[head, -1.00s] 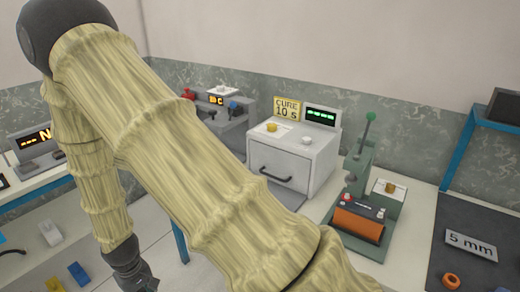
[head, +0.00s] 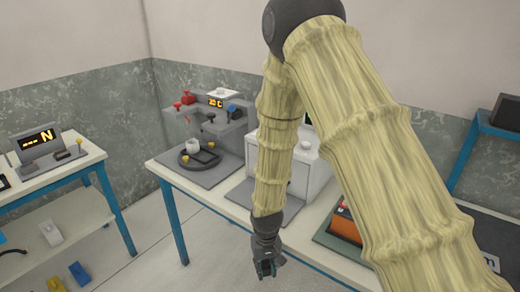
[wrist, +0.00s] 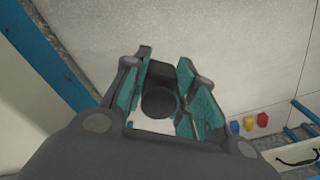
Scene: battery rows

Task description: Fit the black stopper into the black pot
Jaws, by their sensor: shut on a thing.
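My gripper (head: 267,267) hangs in front of the middle bench, at the lower middle of the head view. In the wrist view my gripper (wrist: 163,72) has its teal-lined fingers closed around a dark round piece, which looks like the black stopper (wrist: 158,102). In the head view the stopper is too small and hidden to make out. I cannot make out the black pot in either current view.
The middle bench (head: 215,192) carries a grey machine with a black round plate (head: 188,163) and a white cup (head: 192,146). A white oven (head: 304,165) and an orange block (head: 345,225) are partly behind my arm. Floor between is clear.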

